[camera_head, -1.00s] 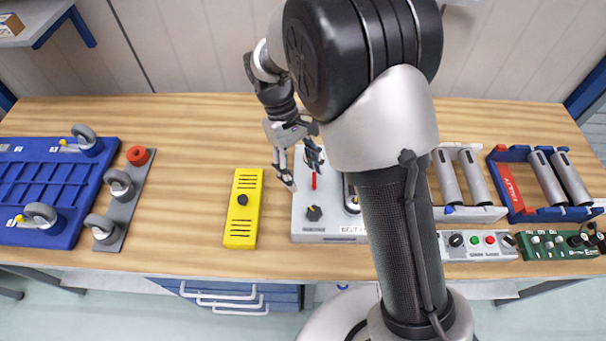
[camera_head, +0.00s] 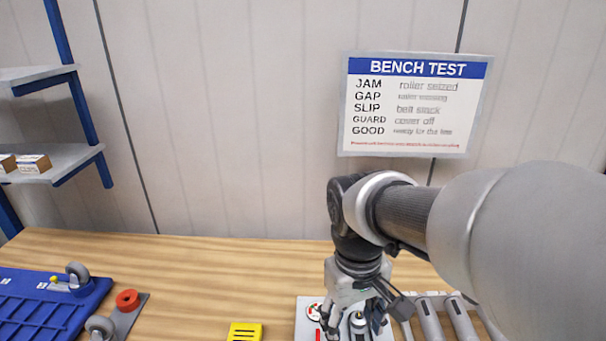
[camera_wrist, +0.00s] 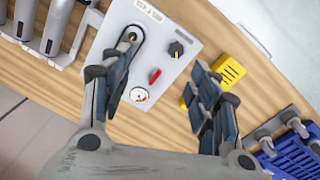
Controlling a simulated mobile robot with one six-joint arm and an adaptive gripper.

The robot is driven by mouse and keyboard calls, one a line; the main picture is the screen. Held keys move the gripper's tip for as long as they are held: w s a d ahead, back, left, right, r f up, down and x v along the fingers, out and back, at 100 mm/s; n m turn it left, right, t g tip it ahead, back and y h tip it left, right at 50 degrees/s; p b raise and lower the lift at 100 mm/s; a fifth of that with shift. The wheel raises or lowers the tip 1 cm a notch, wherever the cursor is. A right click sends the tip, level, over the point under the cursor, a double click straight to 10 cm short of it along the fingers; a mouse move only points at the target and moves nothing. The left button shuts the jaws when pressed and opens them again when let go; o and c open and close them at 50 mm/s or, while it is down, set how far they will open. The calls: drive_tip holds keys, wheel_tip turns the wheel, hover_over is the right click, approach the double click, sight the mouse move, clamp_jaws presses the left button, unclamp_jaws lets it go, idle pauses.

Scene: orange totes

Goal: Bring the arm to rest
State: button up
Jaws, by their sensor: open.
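My gripper (camera_head: 358,318) hangs pointing down over the white belt test panel (camera_head: 306,328) on the wooden bench (camera_head: 190,262). In the wrist view my gripper (camera_wrist: 160,90) has its two fingers wide apart with nothing between them. Below and between the fingers the wrist view shows the panel (camera_wrist: 150,20) with its belt loop, black knob (camera_wrist: 177,49), red lever (camera_wrist: 155,76) and round gauge (camera_wrist: 140,95). The fingers appear above the panel; I cannot tell the exact height.
A yellow box (camera_head: 244,332) lies left of the panel. A blue tray (camera_head: 40,305) and a grey plate with casters (camera_head: 125,318) are farther left. Grey rollers (camera_head: 430,318) lie to the right. A BENCH TEST sign (camera_head: 415,105) hangs on the wall; shelves (camera_head: 55,160) stand left.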

drive_tip(key=s+d+m+t+b, duration=0.2)
drive_tip(key=s+d+m+t, duration=0.2)
drive_tip(key=s, duration=0.8)
drive_tip(key=shift+d+r+t+y, duration=0.3)
drive_tip(key=shift+d+r+t, duration=0.1)
drive_tip(key=shift+d, duration=0.45)
